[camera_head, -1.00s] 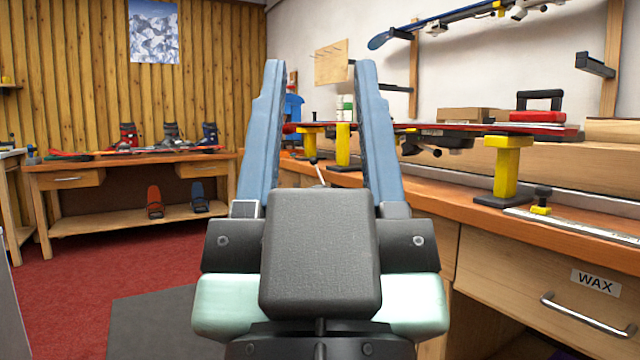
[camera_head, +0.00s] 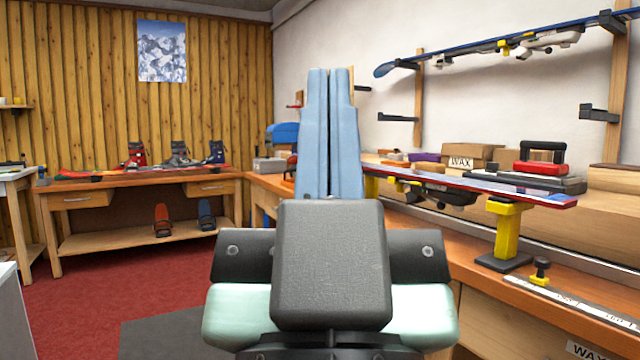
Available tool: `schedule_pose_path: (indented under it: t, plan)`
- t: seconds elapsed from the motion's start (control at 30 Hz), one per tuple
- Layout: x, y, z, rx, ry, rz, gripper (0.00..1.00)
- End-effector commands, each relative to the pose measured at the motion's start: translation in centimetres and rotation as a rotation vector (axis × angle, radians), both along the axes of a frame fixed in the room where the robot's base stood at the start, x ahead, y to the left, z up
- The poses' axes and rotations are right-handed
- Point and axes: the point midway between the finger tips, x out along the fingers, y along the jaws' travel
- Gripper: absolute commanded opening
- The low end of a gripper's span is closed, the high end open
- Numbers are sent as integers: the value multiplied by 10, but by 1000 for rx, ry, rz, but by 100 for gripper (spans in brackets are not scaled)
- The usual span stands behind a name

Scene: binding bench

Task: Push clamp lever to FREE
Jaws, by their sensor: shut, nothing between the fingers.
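My gripper (camera_head: 331,75) is shut and empty, its two blue fingers pressed together and pointing up at mid-picture. A ski (camera_head: 535,193) lies along the right-hand bench on yellow supports, with a dark binding (camera_head: 455,197) under it. The near support (camera_head: 507,230) is a yellow post on a dark foot. Part of a farther yellow support (camera_head: 371,187) shows just right of the fingers. I cannot make out the clamp lever or any FREE mark; my gripper hides part of the bench there. I cannot tell whether the fingers touch anything.
The wooden bench (camera_head: 478,283) runs along the right wall. A black-knobbed yellow clamp (camera_head: 541,270) stands by a metal strip (camera_head: 585,305). A red-and-black tool (camera_head: 541,165) and boxes sit behind the ski. A table with ski boots (camera_head: 180,157) stands back left; red carpet (camera_head: 85,290) is open floor.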

Motion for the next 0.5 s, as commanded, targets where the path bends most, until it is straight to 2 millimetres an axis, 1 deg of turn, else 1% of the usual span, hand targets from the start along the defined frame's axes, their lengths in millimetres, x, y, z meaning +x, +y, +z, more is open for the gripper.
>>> schedule_pose_path:
  t: [0.03,0.27,0.3,0.37,0.4,0.47,0.5]
  plan:
    - [0,0,38,0,0,0,0]
    - [0,0,116,-1,0,1,0]
    - [0,0,130,-1,0,1,0]
    - [0,0,150,-1,0,1,0]
    - [0,0,164,-1,0,1,0]
    - [0,0,184,-1,0,1,0]
    - [0,0,197,0,0,1,0]
